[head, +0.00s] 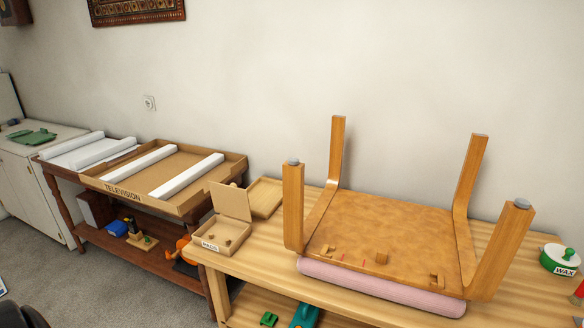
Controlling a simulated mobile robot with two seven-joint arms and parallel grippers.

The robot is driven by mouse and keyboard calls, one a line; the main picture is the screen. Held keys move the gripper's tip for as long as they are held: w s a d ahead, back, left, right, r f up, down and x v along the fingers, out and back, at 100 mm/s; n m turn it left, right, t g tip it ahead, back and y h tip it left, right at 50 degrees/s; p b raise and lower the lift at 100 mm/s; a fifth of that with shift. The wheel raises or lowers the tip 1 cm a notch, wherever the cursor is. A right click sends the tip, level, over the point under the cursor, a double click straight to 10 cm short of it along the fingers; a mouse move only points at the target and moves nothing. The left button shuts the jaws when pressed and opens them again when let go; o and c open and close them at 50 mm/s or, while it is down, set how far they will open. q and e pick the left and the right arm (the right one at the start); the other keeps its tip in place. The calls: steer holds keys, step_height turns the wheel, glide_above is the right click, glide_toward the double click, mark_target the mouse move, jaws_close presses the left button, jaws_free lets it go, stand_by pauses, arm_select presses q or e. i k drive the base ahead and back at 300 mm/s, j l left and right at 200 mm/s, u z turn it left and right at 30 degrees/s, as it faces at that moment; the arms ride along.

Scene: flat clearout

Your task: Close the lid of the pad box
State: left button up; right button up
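The pad box (221,235) is a small tan box with a white label that seems to read "PADS". It stands at the left end of the wooden workbench. Its lid (230,202) is open and stands up at the back, leaning slightly. A few small brown pieces lie inside the box. Neither of my grippers shows in the head view.
An upturned stool or chair (385,240) with its legs up rests on a pink roll (380,287) right of the box. A shallow wooden tray (266,197) is behind the box. A cardboard television box (165,178) stands left. A wax tin (560,259) is far right.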

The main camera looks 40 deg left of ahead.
mark_target(231, 201)
steer(key=u, duration=1.7)
steer(key=i+l+u, duration=0.3)
steer(key=i+l, duration=0.2)
